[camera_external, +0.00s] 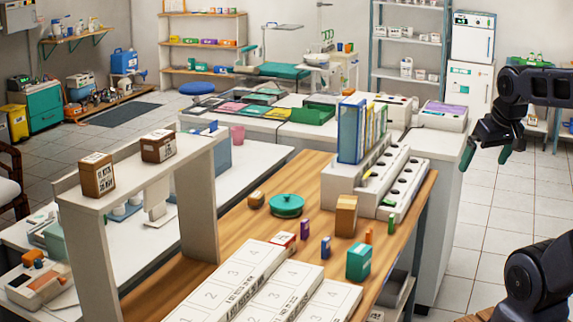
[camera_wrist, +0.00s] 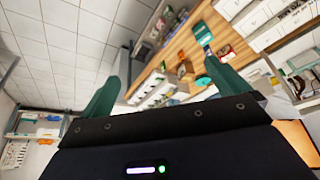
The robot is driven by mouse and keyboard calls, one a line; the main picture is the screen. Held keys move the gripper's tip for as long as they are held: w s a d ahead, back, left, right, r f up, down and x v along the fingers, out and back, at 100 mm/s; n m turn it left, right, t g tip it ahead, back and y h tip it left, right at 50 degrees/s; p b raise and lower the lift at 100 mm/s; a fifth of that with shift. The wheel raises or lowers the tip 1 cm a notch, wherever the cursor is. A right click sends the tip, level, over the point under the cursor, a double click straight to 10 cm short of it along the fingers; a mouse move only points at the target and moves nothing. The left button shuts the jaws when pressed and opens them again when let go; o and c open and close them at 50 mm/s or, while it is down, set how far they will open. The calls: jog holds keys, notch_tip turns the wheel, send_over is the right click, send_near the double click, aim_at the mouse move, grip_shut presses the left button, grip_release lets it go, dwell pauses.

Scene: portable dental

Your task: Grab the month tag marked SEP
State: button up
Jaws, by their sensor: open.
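My gripper (camera_external: 487,155) is at the upper right in the external view, raised in the air to the right of the wooden table. Its two green fingers are apart with nothing between them, as the wrist view (camera_wrist: 160,75) also shows. Small upright pieces stand on the table: a purple one (camera_external: 304,229), a blue one (camera_external: 326,247) and an orange one (camera_external: 368,236). Any of these may be month tags. No SEP marking is readable in either view, so I cannot tell which piece is the SEP tag.
The wooden table (camera_external: 240,222) holds numbered white boxes (camera_external: 240,275), a teal box (camera_external: 359,262), a brown box (camera_external: 346,216), a green round lidded item (camera_external: 286,205) and a white organiser with holes (camera_external: 408,180). A raised white shelf (camera_external: 120,178) stands left. Tiled floor is clear right of the table.

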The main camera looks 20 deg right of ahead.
jog(key=c, duration=1.3)
jog(key=shift+w, duration=0.1)
jog(key=n+g+h, duration=0.1)
jog(key=n+h, duration=0.2)
jog(key=n, duration=2.5)
send_over(369, 230)
jog(key=s+a, duration=0.3)
notch_tip(369, 230, down, 30)
jog(key=x, duration=0.4)
jog(key=shift+w+d+f, duration=0.15)
jog(key=shift+d+f, duration=0.05)
jog(key=shift+d, duration=0.05)
jog(key=shift+d+x, duration=0.15)
jog(key=shift+x, duration=1.15)
jog(key=shift+d+x, duration=0.15)
jog(key=shift+x, duration=1.2)
